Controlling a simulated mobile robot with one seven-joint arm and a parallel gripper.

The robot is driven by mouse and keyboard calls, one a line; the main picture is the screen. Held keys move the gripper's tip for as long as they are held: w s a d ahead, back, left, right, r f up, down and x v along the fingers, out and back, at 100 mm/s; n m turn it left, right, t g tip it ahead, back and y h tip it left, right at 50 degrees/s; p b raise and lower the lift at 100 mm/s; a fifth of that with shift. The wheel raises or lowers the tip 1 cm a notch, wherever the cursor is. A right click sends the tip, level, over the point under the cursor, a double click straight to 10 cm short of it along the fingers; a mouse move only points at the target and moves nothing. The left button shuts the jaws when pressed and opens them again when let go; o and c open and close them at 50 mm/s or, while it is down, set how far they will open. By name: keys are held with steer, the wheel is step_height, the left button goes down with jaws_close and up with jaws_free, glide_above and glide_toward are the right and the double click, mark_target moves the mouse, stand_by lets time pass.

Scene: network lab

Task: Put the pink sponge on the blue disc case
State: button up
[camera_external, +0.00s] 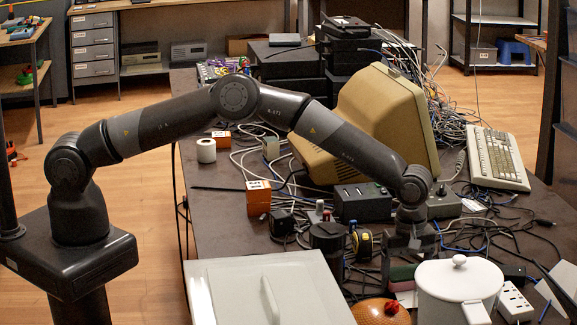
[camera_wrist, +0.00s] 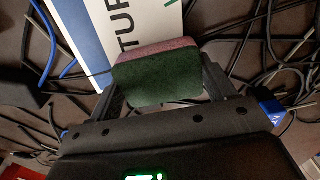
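The sponge (camera_wrist: 158,78) has a dark green face and a pink layer along its far edge. In the wrist view it sits between the two fingers of my gripper (camera_wrist: 160,84), which press close against its sides. In the external view my gripper (camera_external: 408,262) points down behind the white pot, with the sponge (camera_external: 402,285) at its fingers, partly hidden. Under and beyond the sponge in the wrist view lies a flat white case or booklet with a blue band and large letters (camera_wrist: 128,22). I cannot tell whether this is the blue disc case.
A white lidded pot (camera_external: 458,290) stands close in front of my gripper. A pale lidded box (camera_external: 235,290) is at the front left. A dark box (camera_external: 362,203), a beige monitor (camera_external: 385,115) and a keyboard (camera_external: 497,158) stand behind. Loose cables cover much of the table.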

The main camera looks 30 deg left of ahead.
steer(key=o, duration=0.5)
steer(key=shift+c, duration=0.2)
